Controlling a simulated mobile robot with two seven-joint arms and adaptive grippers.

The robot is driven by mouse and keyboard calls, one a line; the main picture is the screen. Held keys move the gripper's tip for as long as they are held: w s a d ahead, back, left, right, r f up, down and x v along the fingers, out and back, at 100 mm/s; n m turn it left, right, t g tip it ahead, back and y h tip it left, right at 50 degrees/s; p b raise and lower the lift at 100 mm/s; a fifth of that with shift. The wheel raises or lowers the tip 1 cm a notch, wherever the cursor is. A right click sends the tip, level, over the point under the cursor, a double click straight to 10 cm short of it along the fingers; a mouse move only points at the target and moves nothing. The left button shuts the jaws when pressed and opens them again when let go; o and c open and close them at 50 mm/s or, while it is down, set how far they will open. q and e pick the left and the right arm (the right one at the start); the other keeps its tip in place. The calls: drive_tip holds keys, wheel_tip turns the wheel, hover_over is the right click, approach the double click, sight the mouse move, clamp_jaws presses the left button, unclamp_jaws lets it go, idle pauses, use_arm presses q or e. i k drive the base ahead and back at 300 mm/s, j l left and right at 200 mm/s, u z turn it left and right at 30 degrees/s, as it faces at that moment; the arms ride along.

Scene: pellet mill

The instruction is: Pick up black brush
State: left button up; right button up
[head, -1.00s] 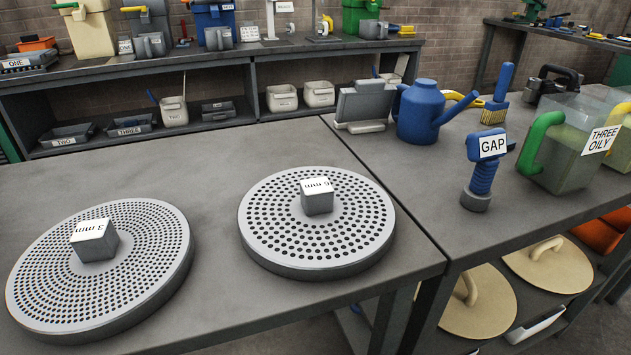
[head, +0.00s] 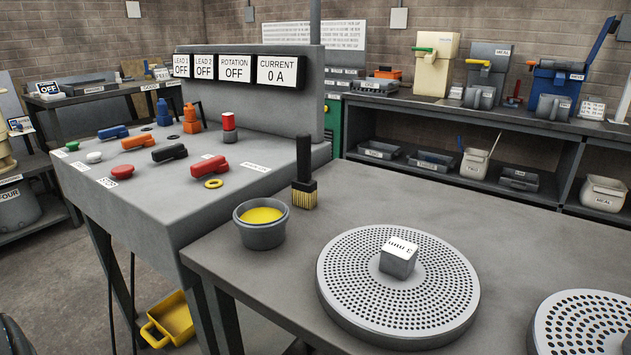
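The black brush (head: 304,177) stands upright on the grey table in the head view, its black handle up and its yellow bristles down. It is right of the control console and just behind a grey pot (head: 262,231) of yellow contents, apart from it. Neither of my grippers is in view.
The grey table (head: 275,300) also holds a perforated disc (head: 397,312) with a square knob, and part of a second disc (head: 585,325) at right. The control console (head: 130,207), with several coloured knobs and levers, borders the table at left. A yellow scoop (head: 170,322) is low beneath.

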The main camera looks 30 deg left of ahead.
sight(305, 192)
drive_tip(key=k+j+u, duration=0.1)
drive_tip(key=j+u, duration=0.15)
drive_tip(key=u, duration=0.25)
drive_tip(key=j+u, duration=0.25)
drive_tip(key=u, duration=0.25)
